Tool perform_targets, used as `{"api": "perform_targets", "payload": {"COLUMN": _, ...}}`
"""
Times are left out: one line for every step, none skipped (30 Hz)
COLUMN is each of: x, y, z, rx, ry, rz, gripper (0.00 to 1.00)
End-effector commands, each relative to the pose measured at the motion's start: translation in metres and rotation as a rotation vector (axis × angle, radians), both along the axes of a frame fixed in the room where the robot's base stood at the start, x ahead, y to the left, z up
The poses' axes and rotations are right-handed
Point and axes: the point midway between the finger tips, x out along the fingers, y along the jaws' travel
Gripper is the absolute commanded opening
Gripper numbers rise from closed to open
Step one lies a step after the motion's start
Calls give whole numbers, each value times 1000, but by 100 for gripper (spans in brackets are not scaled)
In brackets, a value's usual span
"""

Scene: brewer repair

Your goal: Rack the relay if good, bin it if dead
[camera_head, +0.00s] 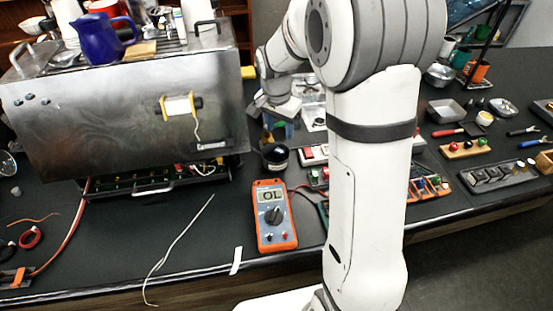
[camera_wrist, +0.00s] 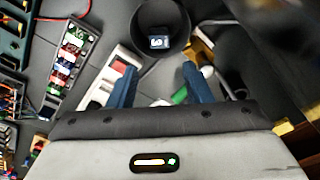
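A small dark block with a pale blue-white face, which looks like the relay (camera_wrist: 159,42), lies inside a round black bin (camera_wrist: 178,14) in the wrist view. The bin also shows in the head view (camera_head: 274,162), just below my gripper (camera_head: 279,128), where its contents are hard to make out. My gripper's two blue fingers (camera_wrist: 158,78) are spread apart with nothing held between them. The orange multimeter (camera_head: 273,212) stands on the bench in front of the bin, and its display reads OL.
A steel brewer (camera_head: 125,105) with an open lower drawer stands at the left. Strips of coloured parts (camera_wrist: 72,48) lie beside the bin. A loose pale wire (camera_head: 180,240) and a white strip (camera_head: 236,261) lie near the front edge. Tools and trays fill the right side.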

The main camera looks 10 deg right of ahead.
Motion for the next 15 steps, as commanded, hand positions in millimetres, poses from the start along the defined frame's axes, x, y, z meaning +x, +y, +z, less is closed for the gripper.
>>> {"api": "perform_targets", "payload": {"x": 0, "y": 0, "z": 0, "rx": 0, "ry": 0, "rz": 0, "gripper": 49}}
{"api": "perform_targets", "payload": {"x": 0, "y": 0, "z": 0, "rx": 0, "ry": 0, "rz": 0, "gripper": 52}}
{"api": "perform_targets", "payload": {"x": 0, "y": 0, "z": 0, "rx": 0, "ry": 0, "rz": 0, "gripper": 52}}
{"api": "perform_targets", "payload": {"x": 0, "y": 0, "z": 0, "rx": 0, "ry": 0, "rz": 0, "gripper": 52}}
{"api": "perform_targets", "payload": {"x": 0, "y": 0, "z": 0, "rx": 0, "ry": 0, "rz": 1, "gripper": 52}}
{"api": "perform_targets", "payload": {"x": 0, "y": 0, "z": 0, "rx": 0, "ry": 0, "rz": 1, "gripper": 52}}
{"api": "perform_targets", "payload": {"x": 0, "y": 0, "z": 0, "rx": 0, "ry": 0, "rz": 1, "gripper": 52}}
{"api": "perform_targets", "payload": {"x": 0, "y": 0, "z": 0, "rx": 0, "ry": 0, "rz": 1, "gripper": 52}}
{"api": "perform_targets", "payload": {"x": 0, "y": 0, "z": 1, "rx": 1, "ry": -1, "rz": 1, "gripper": 52}}
{"api": "perform_targets", "payload": {"x": 0, "y": 1, "z": 2, "rx": 0, "ry": -1, "rz": 1, "gripper": 52}}
{"api": "perform_targets", "payload": {"x": 0, "y": 1, "z": 4, "rx": 1, "ry": -2, "rz": 1, "gripper": 52}}
{"api": "perform_targets", "payload": {"x": 0, "y": 1, "z": 8, "rx": 0, "ry": -3, "rz": 1, "gripper": 52}}
{"api": "perform_targets", "payload": {"x": 0, "y": 1, "z": 12, "rx": 0, "ry": -3, "rz": 1, "gripper": 52}}
{"api": "perform_targets", "payload": {"x": -1, "y": 2, "z": 16, "rx": 0, "ry": -4, "rz": 1, "gripper": 52}}
{"api": "perform_targets", "payload": {"x": -2, "y": 2, "z": 23, "rx": 0, "ry": -4, "rz": 1, "gripper": 52}}
